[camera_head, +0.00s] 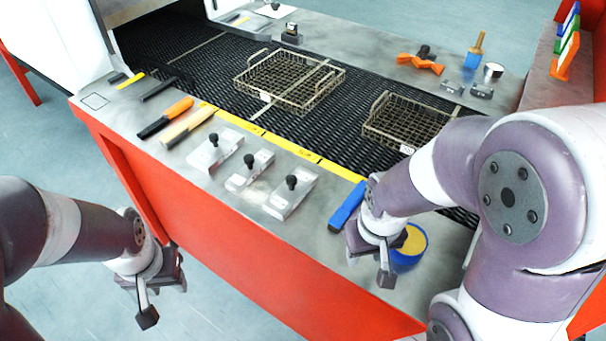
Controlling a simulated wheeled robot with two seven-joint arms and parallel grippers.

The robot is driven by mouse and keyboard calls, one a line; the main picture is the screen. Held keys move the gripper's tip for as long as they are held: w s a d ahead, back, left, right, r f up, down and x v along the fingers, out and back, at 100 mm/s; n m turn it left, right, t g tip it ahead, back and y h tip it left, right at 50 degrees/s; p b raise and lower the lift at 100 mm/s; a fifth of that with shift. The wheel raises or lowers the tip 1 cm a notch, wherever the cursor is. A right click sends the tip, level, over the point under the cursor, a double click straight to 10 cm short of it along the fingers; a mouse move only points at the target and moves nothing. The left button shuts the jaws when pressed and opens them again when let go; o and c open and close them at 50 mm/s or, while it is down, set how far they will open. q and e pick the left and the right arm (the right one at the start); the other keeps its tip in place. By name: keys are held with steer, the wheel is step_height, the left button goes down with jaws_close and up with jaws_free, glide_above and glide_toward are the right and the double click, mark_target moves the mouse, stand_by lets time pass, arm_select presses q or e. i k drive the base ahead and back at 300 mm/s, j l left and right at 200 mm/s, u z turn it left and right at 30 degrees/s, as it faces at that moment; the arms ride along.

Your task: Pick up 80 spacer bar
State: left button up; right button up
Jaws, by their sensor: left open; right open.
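Three flat metal bars with black knobs lie on the near ledge: a longer one (210,154) on the left, a shorter one (246,176) in the middle, and another (288,198) on the right. No readable number shows, so I cannot tell which is the 80 spacer bar. My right gripper (370,264) is open and empty over the ledge's right part, right of all three bars, beside a blue bar and a blue tub. My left gripper (164,297) is open and empty, off the ledge's front and over the floor.
A blue-handled bar (346,207) and a blue tub (411,243) with yellow contents crowd my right gripper. An orange-handled tool (168,117) and a wooden brush (190,124) lie to the left. Wire baskets (242,78) (369,125) sit on the black mesh belt (200,60).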

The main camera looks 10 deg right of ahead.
mark_target(220, 145)
steer(key=i+j+z, duration=0.2)
steer(key=z, duration=0.2)
steer(key=i+j+z, duration=0.15)
steer(key=j+z, duration=0.25)
steer(key=i+j+z, duration=0.1)
steer(key=j+z, duration=0.25)
steer(key=j, duration=0.15)
steer(key=i+j+z, duration=0.1)
steer(key=j+z, duration=0.7)
